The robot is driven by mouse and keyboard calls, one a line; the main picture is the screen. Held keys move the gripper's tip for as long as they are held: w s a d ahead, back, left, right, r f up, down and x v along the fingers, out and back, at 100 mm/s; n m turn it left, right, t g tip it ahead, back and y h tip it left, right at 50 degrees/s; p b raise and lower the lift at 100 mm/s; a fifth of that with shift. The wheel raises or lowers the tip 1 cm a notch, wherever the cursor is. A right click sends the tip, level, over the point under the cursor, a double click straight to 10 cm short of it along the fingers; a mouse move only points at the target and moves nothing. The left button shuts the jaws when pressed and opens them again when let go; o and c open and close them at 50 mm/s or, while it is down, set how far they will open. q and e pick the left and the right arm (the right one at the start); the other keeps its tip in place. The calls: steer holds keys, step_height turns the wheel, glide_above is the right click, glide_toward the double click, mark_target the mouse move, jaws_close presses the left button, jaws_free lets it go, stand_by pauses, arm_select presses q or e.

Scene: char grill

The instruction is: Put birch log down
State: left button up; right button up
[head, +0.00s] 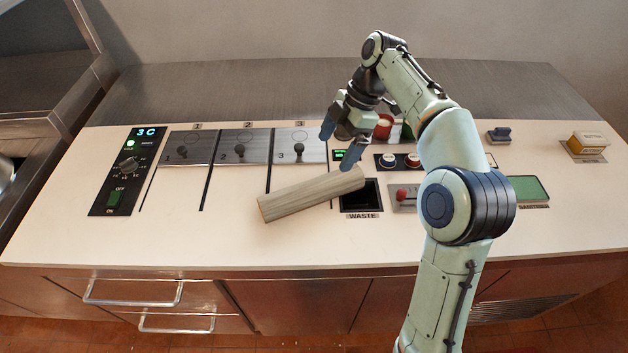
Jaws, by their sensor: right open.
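The birch log (305,196) is a pale, squared wooden piece. It lies on the white counter top in front of the plates numbered 2 and 3, slanting up to the right. My left gripper is not in view.
A control panel (126,171) with a knob stands at the left. Three metal plates with knobs, such as plate 1 (187,147), line the counter. A green pad (527,189) and a yellow-white block (588,143) are at the right. The front left counter is clear.

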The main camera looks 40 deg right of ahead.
mark_target(317, 182)
steer(key=b+x, duration=0.1)
steer(key=x, duration=0.6)
steer(key=shift+s+a+b, duration=0.15)
steer(key=shift+b, duration=0.2)
steer(key=shift+b+x, duration=0.4)
steer(key=shift+x, duration=2.55)
steer(key=shift+a+r, duration=0.1)
jaws_close()
step_height(317, 182, up, 20)
steer(key=p, duration=0.5)
steer(key=shift+w, duration=0.25)
